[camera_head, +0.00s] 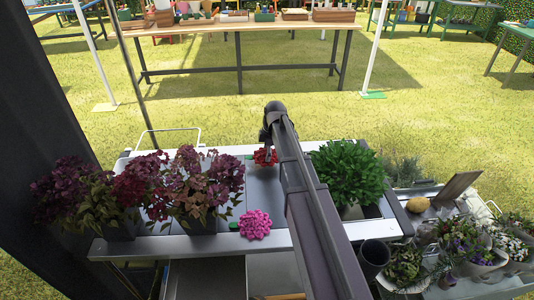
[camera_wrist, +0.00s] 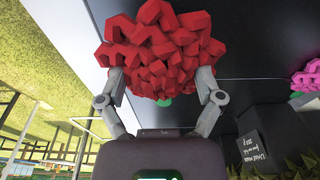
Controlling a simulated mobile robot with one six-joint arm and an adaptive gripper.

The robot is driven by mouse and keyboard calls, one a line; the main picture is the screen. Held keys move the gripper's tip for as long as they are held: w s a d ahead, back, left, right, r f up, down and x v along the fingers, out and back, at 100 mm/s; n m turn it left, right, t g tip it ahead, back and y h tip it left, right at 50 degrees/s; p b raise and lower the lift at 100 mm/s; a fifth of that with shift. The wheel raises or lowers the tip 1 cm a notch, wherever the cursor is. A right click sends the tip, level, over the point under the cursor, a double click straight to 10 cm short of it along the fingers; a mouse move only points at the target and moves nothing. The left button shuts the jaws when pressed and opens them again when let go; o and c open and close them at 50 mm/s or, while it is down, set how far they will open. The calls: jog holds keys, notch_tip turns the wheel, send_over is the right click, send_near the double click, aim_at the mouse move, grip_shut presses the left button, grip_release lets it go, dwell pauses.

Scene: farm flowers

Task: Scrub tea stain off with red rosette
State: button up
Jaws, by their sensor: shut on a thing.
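The red rosette (camera_head: 265,157) is at the far side of the metal cart top, below the end of my arm. In the wrist view the red rosette (camera_wrist: 160,48) fills the top middle, and my gripper (camera_wrist: 160,85) has a finger on each side of it. My gripper (camera_head: 268,150) is shut on the rosette, close over the dark panel. I cannot tell whether the rosette touches the panel. A pink rosette (camera_head: 254,224) lies near the front edge and also shows in the wrist view (camera_wrist: 306,76). I cannot make out a tea stain.
Purple flower pots (camera_head: 200,222) crowd the left of the cart top (camera_head: 180,246). A green bushy plant (camera_head: 347,172) stands to the right of my arm. A side cart at lower right holds several plants and a yellow object (camera_head: 417,204). The panel between the rosettes looks clear.

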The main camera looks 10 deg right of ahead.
jog(key=shift+r+p, duration=0.8)
jog(key=shift+r, duration=0.3)
jog(key=shift+r+p, duration=1.5)
